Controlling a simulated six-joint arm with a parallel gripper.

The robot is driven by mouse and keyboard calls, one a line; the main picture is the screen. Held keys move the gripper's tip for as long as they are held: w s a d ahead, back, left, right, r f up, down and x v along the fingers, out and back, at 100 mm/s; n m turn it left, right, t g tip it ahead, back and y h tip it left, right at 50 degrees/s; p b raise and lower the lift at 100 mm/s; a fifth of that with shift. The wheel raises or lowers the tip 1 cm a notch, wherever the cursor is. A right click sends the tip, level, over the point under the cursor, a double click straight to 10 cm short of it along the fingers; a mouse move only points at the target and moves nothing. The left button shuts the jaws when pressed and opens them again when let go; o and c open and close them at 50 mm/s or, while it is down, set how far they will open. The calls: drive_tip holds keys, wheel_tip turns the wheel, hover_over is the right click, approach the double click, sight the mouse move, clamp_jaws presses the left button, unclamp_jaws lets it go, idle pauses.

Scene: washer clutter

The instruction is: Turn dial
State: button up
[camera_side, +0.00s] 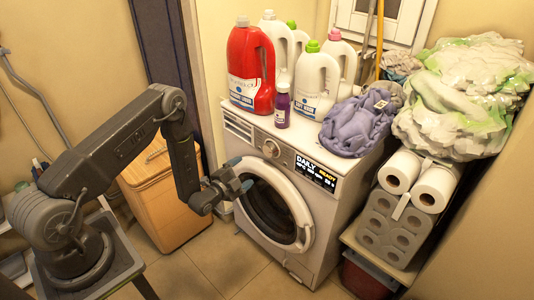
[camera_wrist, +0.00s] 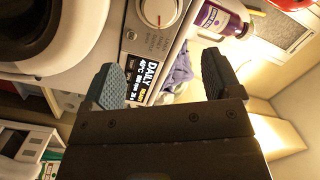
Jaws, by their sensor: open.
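The dial (camera_side: 271,148) is a round knob on the front panel of the white washing machine (camera_side: 325,215), left of the lit display (camera_side: 315,172). In the wrist view the dial (camera_wrist: 158,12) is white with a red mark, cut off by the top edge. The display (camera_wrist: 148,78) reads "DAILY" there, between and beyond the fingers. My gripper (camera_side: 240,174) is in front of the machine, below and left of the dial and near the door's upper left. In the wrist view my gripper (camera_wrist: 168,80) has its fingers wide apart with nothing between them.
The round door (camera_side: 270,208) is closed. Detergent bottles (camera_side: 250,70), a purple bottle (camera_side: 282,105) and a purple cloth (camera_side: 358,125) sit on top. Toilet rolls (camera_side: 395,215) stand at the right. A wooden hamper (camera_side: 160,195) stands behind my arm.

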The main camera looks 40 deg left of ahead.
sight(268, 152)
drive_tip(key=w, duration=0.4)
drive_tip(key=w+a, duration=0.1)
drive_tip(key=w, duration=0.8)
drive_tip(key=shift+w+a+f, duration=0.1)
drive_tip(key=shift+w+a, duration=0.1)
drive_tip(key=shift+a, duration=0.1)
drive_tip(key=c, duration=0.9)
